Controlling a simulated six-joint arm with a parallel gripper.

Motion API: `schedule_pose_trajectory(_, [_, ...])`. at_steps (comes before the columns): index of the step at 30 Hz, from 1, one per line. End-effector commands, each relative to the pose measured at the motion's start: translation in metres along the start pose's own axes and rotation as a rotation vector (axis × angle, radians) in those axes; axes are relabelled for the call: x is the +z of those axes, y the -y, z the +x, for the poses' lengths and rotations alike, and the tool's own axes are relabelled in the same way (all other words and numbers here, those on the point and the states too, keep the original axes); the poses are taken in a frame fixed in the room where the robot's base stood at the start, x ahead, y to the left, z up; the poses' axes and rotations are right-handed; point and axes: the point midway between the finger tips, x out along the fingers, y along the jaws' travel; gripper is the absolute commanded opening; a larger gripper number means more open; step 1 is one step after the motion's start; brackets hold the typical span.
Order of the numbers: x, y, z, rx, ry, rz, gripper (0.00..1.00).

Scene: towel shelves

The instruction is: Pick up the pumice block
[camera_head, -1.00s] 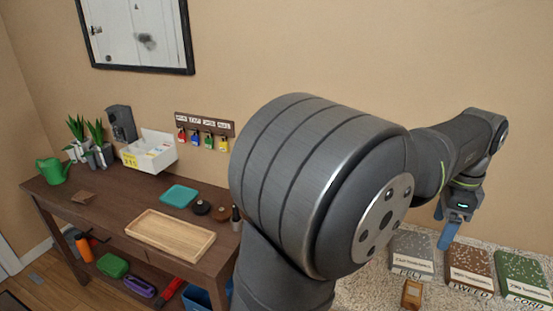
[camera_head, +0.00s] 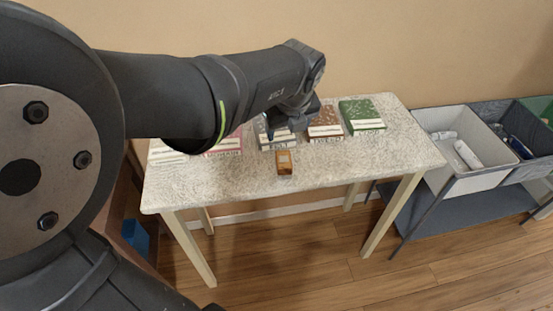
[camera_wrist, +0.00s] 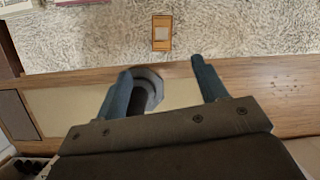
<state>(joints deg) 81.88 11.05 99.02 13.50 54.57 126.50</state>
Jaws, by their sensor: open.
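A small orange-brown block (camera_head: 284,162) with a pale patch on top sits on the fleecy table top, in front of the grey sample. It is the only loose block I see there; I cannot tell for sure that it is the pumice block. It also shows in the wrist view (camera_wrist: 162,33), upper middle, beyond the fingertips. My gripper (camera_wrist: 161,68) has its two blue fingers wide apart, with nothing held between them. In the head view my gripper (camera_head: 269,132) hangs over the table by the grey sample, partly hidden by my wrist, apart from the block.
A grey sample (camera_head: 278,137), a brown sample (camera_head: 324,121) and a green sample (camera_head: 361,115) lie behind the block. More samples lie left, partly behind my arm. Bins (camera_head: 465,150) with bottles stand right of the pale table (camera_head: 210,185). The table's front strip is clear.

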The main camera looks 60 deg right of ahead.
Motion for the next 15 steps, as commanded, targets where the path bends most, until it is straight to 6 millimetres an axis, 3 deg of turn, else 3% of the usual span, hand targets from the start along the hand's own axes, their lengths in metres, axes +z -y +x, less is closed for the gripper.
schedule_pose_trajectory(3, [-0.01, -0.002, 0.004, -0.018, 0.032, 0.169, 0.65])
schedule_pose_trajectory(8, [-0.015, -0.003, 0.009, -0.026, 0.05, 0.266, 0.65])
schedule_pose_trajectory(15, [-0.013, -0.003, 0.051, -0.023, 0.048, 0.271, 0.65])
